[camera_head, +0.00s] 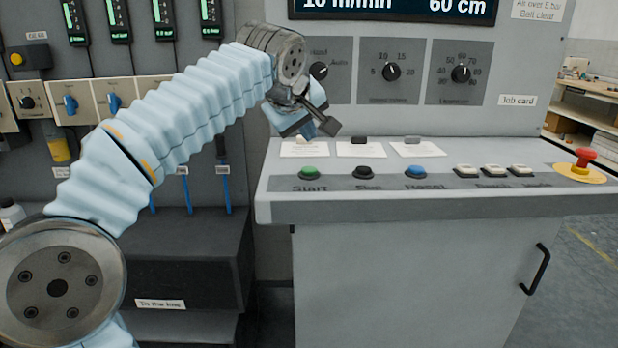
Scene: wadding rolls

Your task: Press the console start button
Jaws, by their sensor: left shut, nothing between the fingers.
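The green start button (310,173) sits at the left end of the button row on the console's sloped top (450,150), above the label "Start". My left gripper (318,133) reaches in from the left and is shut, with nothing in it. In the picture its fingers are above the green button, over the white card behind it. I cannot tell the exact height, but the fingers look apart from the button. My right gripper does not show.
Beside the start button are a black button (363,173), a blue button (415,172) and several white ones. A red emergency knob (585,157) on a yellow disc stands at the right. Dials (391,72) and a display (400,8) are on the upright panel.

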